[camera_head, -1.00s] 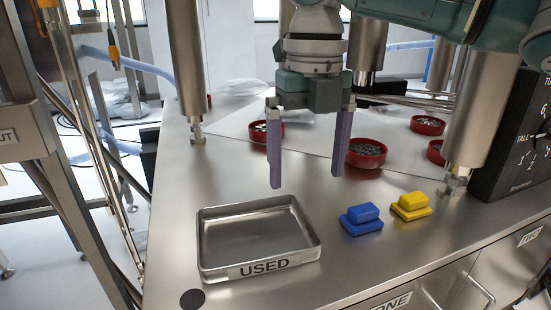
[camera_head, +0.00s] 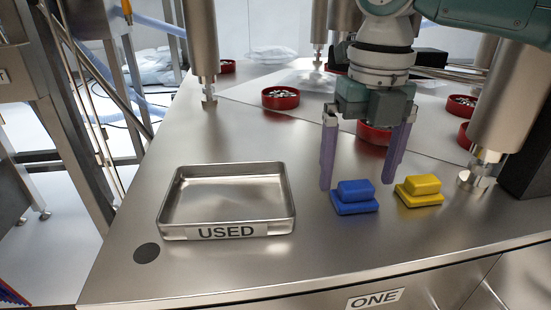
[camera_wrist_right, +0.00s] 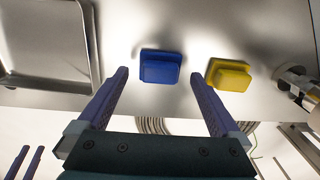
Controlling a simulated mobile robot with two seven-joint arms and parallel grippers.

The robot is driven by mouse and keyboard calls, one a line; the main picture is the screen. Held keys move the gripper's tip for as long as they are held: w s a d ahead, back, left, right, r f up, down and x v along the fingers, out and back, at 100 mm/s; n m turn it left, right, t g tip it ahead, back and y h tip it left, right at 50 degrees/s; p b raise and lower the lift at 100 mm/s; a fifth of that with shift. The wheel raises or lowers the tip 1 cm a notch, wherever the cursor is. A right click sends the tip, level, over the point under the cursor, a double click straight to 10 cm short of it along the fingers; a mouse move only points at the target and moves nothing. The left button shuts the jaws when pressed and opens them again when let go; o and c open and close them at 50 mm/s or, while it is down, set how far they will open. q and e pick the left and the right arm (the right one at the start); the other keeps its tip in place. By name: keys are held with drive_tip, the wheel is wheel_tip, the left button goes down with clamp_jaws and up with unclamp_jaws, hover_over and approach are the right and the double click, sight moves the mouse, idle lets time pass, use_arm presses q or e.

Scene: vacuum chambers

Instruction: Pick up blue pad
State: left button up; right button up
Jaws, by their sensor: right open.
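The blue pad (camera_head: 355,197) lies on the steel table, a small block on a wider base. It also shows in the right wrist view (camera_wrist_right: 160,66), ahead of and between the finger lines. My right gripper (camera_head: 358,180) is open and empty, with purple fingers pointing down. It hangs above and just behind the blue pad. In the right wrist view my right gripper (camera_wrist_right: 160,82) has its fingers wide apart, and the pad is not between the tips.
A yellow pad (camera_head: 419,191) lies just right of the blue one. A shallow metal tray (camera_head: 228,231) labelled USED stands to the left. Red bowls (camera_head: 280,98) with small parts stand behind. Metal columns (camera_head: 200,45) rise from the table. The table between tray and blue pad is clear.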

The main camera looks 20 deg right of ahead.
wheel_tip(320, 180, down, 3)
drive_tip(key=shift+s+r+b, duration=0.1)
drive_tip(key=shift+s+b, duration=0.05)
drive_tip(key=shift+b, duration=0.25)
drive_tip(key=shift+c, duration=0.4)
drive_tip(key=c, duration=1.2)
